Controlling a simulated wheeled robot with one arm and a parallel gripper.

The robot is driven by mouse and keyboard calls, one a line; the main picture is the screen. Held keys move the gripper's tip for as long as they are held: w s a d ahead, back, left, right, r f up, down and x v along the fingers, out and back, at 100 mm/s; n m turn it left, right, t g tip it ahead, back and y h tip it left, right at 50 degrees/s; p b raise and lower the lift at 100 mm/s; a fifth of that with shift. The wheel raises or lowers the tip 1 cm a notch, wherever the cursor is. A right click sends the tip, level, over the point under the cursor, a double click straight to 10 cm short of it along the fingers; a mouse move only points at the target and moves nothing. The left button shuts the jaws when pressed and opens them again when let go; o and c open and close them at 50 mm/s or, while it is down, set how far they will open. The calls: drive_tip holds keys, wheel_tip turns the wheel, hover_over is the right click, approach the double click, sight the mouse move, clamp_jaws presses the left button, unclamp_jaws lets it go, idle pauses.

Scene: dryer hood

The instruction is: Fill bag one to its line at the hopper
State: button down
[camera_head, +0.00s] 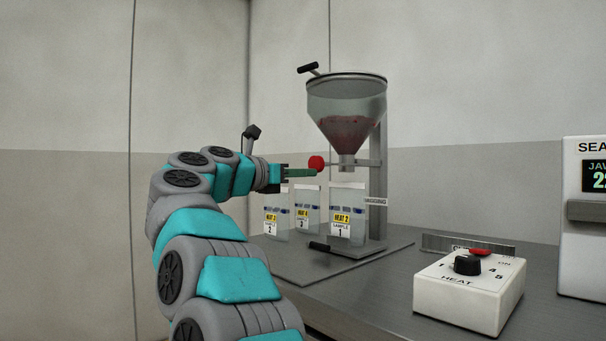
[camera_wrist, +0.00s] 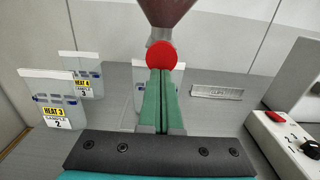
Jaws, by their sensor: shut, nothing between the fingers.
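The hopper (camera_head: 347,103) is a clear cone on a grey stand, with dark red material low in it; its lower part shows in the wrist view (camera_wrist: 168,10). A red knob (camera_head: 317,163) sits beside its spout, and in the wrist view the red knob (camera_wrist: 161,55) is straight ahead of my fingertips. Bag one (camera_head: 346,214), labelled HEAT 2, SAMPLE 1, stands upright below the spout; no red material is visible in it. In the wrist view my fingers mostly hide it. My gripper (camera_head: 314,172) is shut and empty, its tips at or very near the knob; I cannot tell if they touch.
Bag two (camera_head: 276,216) and bag three (camera_head: 307,208) stand to the left of bag one. A white heat control box (camera_head: 468,290) with a black dial and red button is at the right front. A sealer (camera_head: 585,220) stands at the far right. A clips tray (camera_head: 450,244) lies behind the box.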

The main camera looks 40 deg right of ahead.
drive_tip(key=d, duration=0.3)
drive_tip(key=shift+d, duration=0.2)
drive_tip(key=shift+s+d+f, duration=0.1)
drive_tip(key=shift+d, duration=0.1)
idle(7.3)
